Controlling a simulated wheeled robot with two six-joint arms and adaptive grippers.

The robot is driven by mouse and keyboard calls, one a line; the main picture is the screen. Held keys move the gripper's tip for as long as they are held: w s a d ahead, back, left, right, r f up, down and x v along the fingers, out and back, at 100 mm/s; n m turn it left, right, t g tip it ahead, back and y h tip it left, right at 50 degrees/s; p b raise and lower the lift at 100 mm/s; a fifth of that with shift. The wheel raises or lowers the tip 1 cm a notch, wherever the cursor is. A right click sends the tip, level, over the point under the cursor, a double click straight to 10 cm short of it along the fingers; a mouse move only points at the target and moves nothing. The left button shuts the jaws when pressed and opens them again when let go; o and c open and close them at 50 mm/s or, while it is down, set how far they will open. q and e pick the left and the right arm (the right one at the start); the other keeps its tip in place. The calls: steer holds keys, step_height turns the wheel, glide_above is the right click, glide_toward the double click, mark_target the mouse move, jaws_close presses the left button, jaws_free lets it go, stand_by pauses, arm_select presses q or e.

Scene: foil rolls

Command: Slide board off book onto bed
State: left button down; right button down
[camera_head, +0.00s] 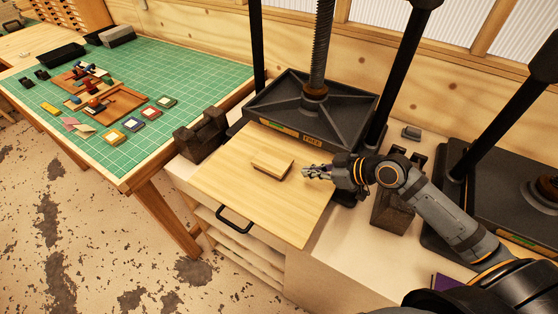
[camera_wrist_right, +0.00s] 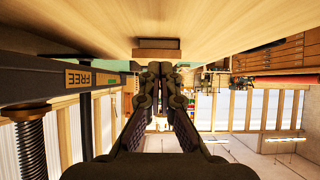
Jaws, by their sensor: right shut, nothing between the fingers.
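A small light wooden board (camera_head: 272,160) lies on top of a thin stack on the bed. Only a narrow edge shows beneath it, so the book cannot be made out clearly. The bed (camera_head: 225,180) is a wide pale wooden slab with a black handle, extending in front of the press. My right gripper (camera_head: 306,173) is shut and empty, just right of the board, low over the bed and apart from it. In the right wrist view the block-like stack (camera_wrist_right: 157,53) shows straight ahead of the closed fingertips (camera_wrist_right: 160,68). My left gripper is not in view.
The black press (camera_head: 310,108) with its screw stands behind the bed. Dark blocks (camera_head: 200,136) sit left of it. A second press (camera_head: 510,200) is at right. A table with a green mat (camera_head: 200,70) and small items stands at left. The bed's front half is bare.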

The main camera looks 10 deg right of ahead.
mark_target(271, 162)
steer(key=w+a+p, duration=0.2)
steer(key=w+a, duration=0.5)
steer(key=shift+w+a+r, duration=0.1)
steer(key=shift+w+a, duration=0.3)
steer(key=shift+f+p, duration=0.45)
steer(key=shift+p, duration=0.3)
steer(key=shift+d+f+b, duration=0.1)
steer(key=shift+f+b, duration=0.4)
steer(key=shift+b, duration=0.05)
steer(key=shift+s+d, duration=0.1)
steer(key=shift+s, duration=0.1)
steer(key=shift+f, duration=0.1)
